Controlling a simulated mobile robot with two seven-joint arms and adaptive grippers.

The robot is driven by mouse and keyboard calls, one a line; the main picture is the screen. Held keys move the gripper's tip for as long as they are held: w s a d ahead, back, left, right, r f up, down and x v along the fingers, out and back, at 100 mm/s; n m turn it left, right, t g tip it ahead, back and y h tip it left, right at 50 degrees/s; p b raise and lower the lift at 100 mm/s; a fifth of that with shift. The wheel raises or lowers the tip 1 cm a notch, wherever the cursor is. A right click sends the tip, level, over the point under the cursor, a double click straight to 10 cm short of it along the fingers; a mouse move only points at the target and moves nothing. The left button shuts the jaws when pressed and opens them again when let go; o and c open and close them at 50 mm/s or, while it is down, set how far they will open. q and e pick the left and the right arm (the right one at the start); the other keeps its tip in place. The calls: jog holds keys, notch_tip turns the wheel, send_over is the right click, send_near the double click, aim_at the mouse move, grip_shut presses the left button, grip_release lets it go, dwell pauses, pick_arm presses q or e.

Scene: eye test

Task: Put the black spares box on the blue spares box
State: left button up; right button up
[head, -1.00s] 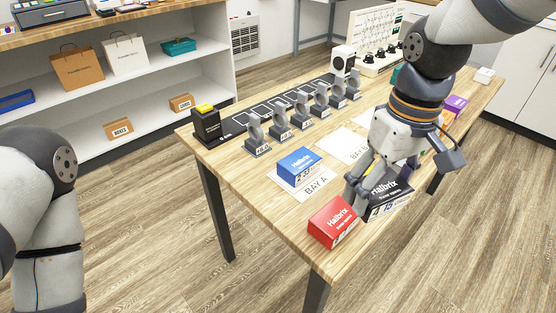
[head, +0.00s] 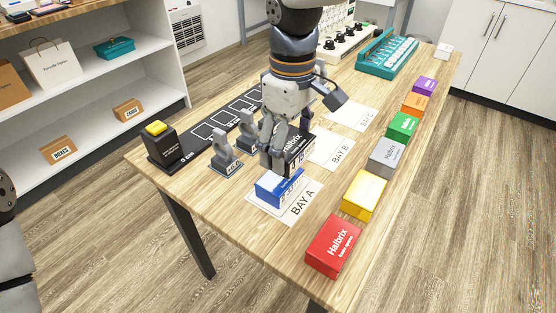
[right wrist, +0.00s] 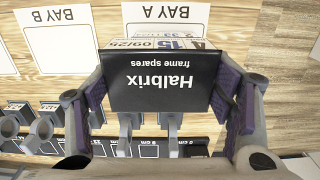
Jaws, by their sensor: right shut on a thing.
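The black spares box (head: 299,148) is held between the fingers of my right gripper (head: 287,150). It appears raised above the blue spares box (head: 279,189), toward its far side; the gap is hard to judge. The blue box sits on the white BAY A card (head: 302,207). My left gripper is out of view; only part of my left arm shows at the left edge.
A red box (head: 334,246), a yellow box (head: 364,195), a grey box (head: 387,158) and several more line the table's right side. Grey stands (head: 226,158) and a black block with a yellow top (head: 160,146) are left of the blue box. BAY B card (head: 341,153) lies behind.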

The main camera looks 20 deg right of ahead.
jog(key=shift+w+a+f, duration=0.2)
jog(key=shift+a+f, duration=0.4)
jog(key=shift+f, duration=0.15)
jog(key=f, duration=0.3)
jog(key=shift+w+a+f, duration=0.1)
jog(key=shift+a+f, duration=0.1)
jog(key=shift+r, duration=0.1)
jog(key=o, duration=1.2)
jog(key=shift+f, duration=0.2)
jog(key=shift+r, duration=0.1)
notch_tip(320, 180, up, 12)
jog(key=shift+r, duration=0.1)
